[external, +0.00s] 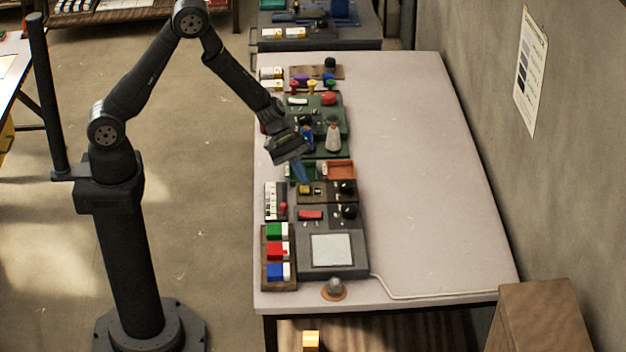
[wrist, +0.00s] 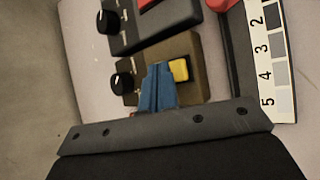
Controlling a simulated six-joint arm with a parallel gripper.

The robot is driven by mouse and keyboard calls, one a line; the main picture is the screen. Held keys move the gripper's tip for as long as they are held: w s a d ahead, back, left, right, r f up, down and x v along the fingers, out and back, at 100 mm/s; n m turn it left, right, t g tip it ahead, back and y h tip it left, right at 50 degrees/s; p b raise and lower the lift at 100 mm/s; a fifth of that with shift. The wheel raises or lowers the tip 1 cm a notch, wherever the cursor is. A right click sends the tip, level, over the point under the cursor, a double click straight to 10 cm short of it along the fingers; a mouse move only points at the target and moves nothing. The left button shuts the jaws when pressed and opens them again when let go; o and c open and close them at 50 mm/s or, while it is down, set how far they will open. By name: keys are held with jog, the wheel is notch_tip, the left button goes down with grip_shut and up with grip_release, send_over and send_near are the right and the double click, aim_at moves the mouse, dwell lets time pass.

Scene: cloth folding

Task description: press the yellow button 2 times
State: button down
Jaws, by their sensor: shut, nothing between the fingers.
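The yellow button (external: 305,189) is on a small dark olive box with a black knob, near the left edge of the table. In the wrist view, the yellow button (wrist: 181,69) is a small square key beside the fingertips. My gripper (external: 303,180) has blue fingers that are shut and empty, pointing down over the box. In the wrist view, my gripper's fingertips (wrist: 158,68) appear just left of the yellow button and partly cover its edge. I cannot tell whether they touch it.
A black knob (wrist: 121,83) shares the box. A grey box with a red button (external: 310,214) and pale panel stands in front. A numbered strip (wrist: 267,60) lies alongside. The table's right side (external: 420,180) is clear.

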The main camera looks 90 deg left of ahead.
aim_at(302, 186)
jog(key=shift+f, duration=0.35)
jog(key=shift+f, duration=0.5)
dwell(0.7)
jog(key=shift+r, duration=0.95)
jog(key=shift+r, duration=2.5)
dwell(0.5)
notch_tip(302, 186, up, 4)
jog(key=shift+f, duration=0.1)
